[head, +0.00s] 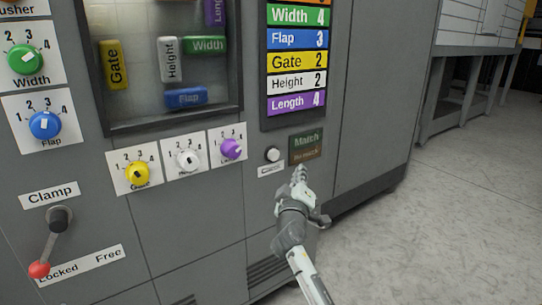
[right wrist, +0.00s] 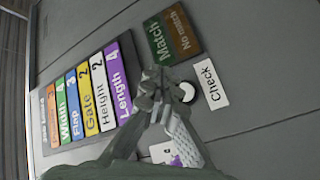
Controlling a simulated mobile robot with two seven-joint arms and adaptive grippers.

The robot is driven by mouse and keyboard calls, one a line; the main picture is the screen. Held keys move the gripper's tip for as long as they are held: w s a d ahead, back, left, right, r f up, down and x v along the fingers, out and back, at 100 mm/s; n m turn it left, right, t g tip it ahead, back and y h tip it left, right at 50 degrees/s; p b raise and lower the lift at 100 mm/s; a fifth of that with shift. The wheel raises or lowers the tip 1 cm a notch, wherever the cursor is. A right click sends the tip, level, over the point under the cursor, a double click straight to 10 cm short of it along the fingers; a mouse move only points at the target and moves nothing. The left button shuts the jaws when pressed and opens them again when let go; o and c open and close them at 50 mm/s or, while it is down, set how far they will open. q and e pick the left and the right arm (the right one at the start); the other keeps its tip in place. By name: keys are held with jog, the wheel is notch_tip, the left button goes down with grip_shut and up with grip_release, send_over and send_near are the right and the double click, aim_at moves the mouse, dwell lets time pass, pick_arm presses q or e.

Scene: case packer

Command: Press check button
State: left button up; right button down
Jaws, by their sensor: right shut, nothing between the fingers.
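The check button (head: 272,155) is a small round white button on the grey cabinet front, above a small white label. In the right wrist view the button (right wrist: 187,92) shows next to a label reading Check (right wrist: 211,84). My right gripper (head: 299,172) is shut and empty, to the right of the button and a little below it, under the Match / No match sign (head: 306,148). In the right wrist view the fingertips (right wrist: 158,76) are beside the button; whether they touch the panel I cannot tell. My left gripper is not in view.
The panel carries a yellow knob (head: 137,173), a white knob (head: 188,160) and a purple knob (head: 231,149) left of the button. A clamp lever with a red ball (head: 39,270) is at lower left. A settings list (head: 297,60) is above. The floor at right is clear.

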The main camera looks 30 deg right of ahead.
aim_at(274, 155)
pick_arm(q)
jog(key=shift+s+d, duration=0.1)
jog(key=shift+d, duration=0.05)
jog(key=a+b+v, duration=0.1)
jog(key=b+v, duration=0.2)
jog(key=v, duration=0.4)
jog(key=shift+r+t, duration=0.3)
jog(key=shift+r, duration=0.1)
pick_arm(e)
jog(key=w, duration=0.8)
jog(key=shift+w+a, duration=0.3)
jog(key=shift+w, duration=0.05)
pick_arm(q)
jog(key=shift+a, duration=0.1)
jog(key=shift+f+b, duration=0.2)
jog(key=shift+b, duration=0.1)
pick_arm(e)
jog(key=shift+w+f, duration=0.1)
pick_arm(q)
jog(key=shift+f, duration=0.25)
pick_arm(e)
jog(key=shift+w, duration=0.35)
